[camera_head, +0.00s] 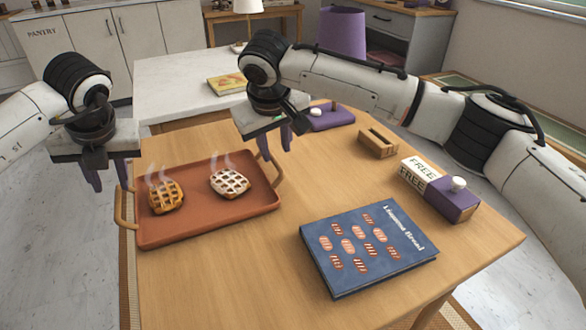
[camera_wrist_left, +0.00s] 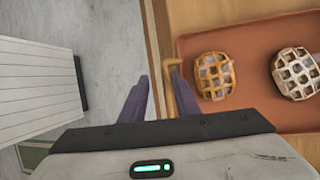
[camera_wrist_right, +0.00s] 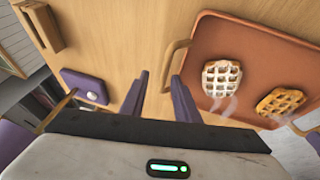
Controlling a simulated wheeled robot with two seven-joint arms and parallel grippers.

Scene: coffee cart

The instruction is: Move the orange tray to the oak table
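The orange tray (camera_head: 207,228) lies flat on the near wooden table (camera_head: 330,175) and carries two steaming waffles. It has a loop handle at each end. My left gripper (camera_head: 108,175) is open above the tray's left end; in the left wrist view the left handle (camera_wrist_left: 171,76) shows by its right finger. My right gripper (camera_head: 274,142) is open by the tray's right end; in the right wrist view the right handle (camera_wrist_right: 171,58) shows between and beyond its fingers. Neither grips a handle. Which table is the oak one, I cannot tell for sure.
A blue bread book (camera_head: 368,247), a purple box with a "FREE" label (camera_head: 440,190), a small wooden holder (camera_head: 378,143) and a purple item with a white knob (camera_head: 330,118) share the table. A white-topped table (camera_head: 175,85) stands behind; a wooden table (camera_head: 285,12) stands at the back.

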